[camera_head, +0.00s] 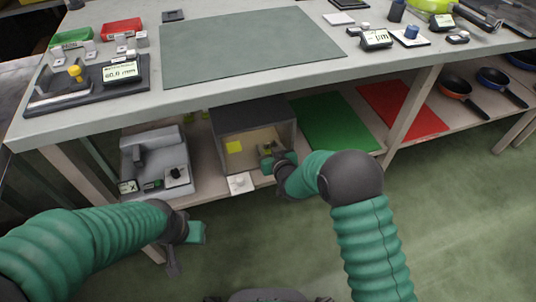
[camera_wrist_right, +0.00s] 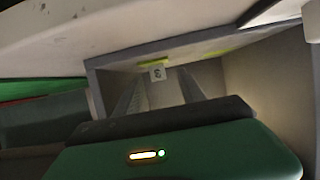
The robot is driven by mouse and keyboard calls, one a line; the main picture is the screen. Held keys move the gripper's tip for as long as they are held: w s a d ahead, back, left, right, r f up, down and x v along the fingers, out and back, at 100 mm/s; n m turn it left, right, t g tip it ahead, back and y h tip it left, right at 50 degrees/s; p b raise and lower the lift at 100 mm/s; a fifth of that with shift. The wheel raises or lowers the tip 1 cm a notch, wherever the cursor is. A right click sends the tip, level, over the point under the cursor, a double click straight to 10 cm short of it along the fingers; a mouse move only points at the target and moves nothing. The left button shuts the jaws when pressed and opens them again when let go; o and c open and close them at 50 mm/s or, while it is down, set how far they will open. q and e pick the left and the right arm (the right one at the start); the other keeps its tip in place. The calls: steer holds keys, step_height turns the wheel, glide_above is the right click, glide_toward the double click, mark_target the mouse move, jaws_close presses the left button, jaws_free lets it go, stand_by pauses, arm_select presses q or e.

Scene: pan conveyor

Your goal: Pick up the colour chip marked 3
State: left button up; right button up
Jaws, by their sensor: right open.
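A small pale tag marked 3 (camera_wrist_right: 157,73), with a yellow-green edge above it, shows in the right wrist view and appears turned over. It lies ahead of my right gripper (camera_wrist_right: 160,88), between the lines of its two fingers. The fingers are apart with nothing held. In the head view my right gripper (camera_head: 268,157) reaches into the open front of a grey box (camera_head: 252,112) on the lower shelf. A yellow square (camera_head: 234,147) is at the box's left inside. My left gripper (camera_head: 192,233) hangs low, in front of the shelf; its jaws are unclear.
The table top (camera_head: 330,73) overhangs the box. A grey device (camera_head: 150,155) stands left of the box, and a white block (camera_head: 240,183) sits at its front. Green (camera_head: 335,122) and red (camera_head: 402,108) mats lie to the right, with pans (camera_head: 455,86) beyond.

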mark_target(268, 145)
steer(key=x, duration=0.1)
steer(key=b+x, duration=0.1)
steer(key=x, duration=0.1)
steer(key=shift+s+d+f, duration=0.15)
steer(key=shift+f, duration=0.1)
steer(key=shift+r, duration=0.1)
jaws_close()
